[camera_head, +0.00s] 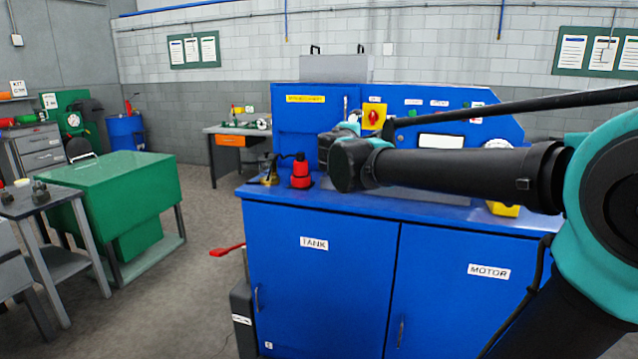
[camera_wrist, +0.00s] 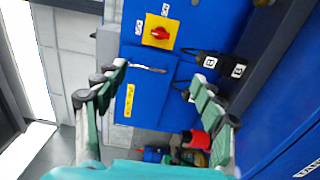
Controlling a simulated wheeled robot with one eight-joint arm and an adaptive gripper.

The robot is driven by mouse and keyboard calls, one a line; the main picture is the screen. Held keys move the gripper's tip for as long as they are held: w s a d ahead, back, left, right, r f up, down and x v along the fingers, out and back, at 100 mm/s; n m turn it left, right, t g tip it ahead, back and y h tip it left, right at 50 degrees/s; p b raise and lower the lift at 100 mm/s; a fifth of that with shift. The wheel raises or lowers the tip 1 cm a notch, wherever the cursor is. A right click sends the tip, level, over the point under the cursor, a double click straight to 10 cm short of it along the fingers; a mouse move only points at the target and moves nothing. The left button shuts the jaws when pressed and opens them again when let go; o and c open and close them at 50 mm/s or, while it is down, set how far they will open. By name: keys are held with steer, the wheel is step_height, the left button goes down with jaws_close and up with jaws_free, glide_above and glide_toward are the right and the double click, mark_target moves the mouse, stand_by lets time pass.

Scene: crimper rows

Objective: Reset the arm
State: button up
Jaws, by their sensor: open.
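My arm reaches across from the right in the head view, in front of the blue crimper bench (camera_head: 320,210). My gripper (camera_wrist: 160,76) shows in the wrist view with its two green-padded fingers spread apart and nothing between them. In the head view the gripper is mostly hidden behind my dark wrist. Beyond the fingers, the wrist view shows the blue panel with a red rotary switch (camera_wrist: 158,33) on a yellow plate and a metal handle (camera_wrist: 145,68). The switch also shows in the head view (camera_head: 374,117).
A red fitting (camera_head: 300,174) and a small brass one (camera_head: 270,176) stand on the bench top, left of my wrist. A green table (camera_head: 110,172) and a grey cart (camera_head: 50,205) stand at left. Open floor lies between the green table and the bench.

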steer(key=s+d+f+m+g, duration=0.3)
steer(key=s+d+f, duration=0.15)
steer(key=f, duration=0.45)
steer(key=s+d+f+m+g, duration=0.3)
steer(key=s+d+f, duration=0.15)
steer(key=f, duration=0.45)
steer(key=s+d+f+m+g, duration=0.25)
steer(key=s+d+f, duration=0.2)
steer(key=f, duration=0.45)
steer(key=s+a+f+m+g+y, duration=0.2)
steer(key=s+f+m, duration=0.1)
steer(key=s+f, duration=0.5)
steer(key=s+a+f+m+g+y, duration=0.2)
steer(key=s+a+f+m+y, duration=0.1)
steer(key=s+f, duration=0.6)
steer(key=shift+a+f+y, duration=0.3)
steer(key=shift+f, duration=0.25)
steer(key=shift+g, duration=0.25)
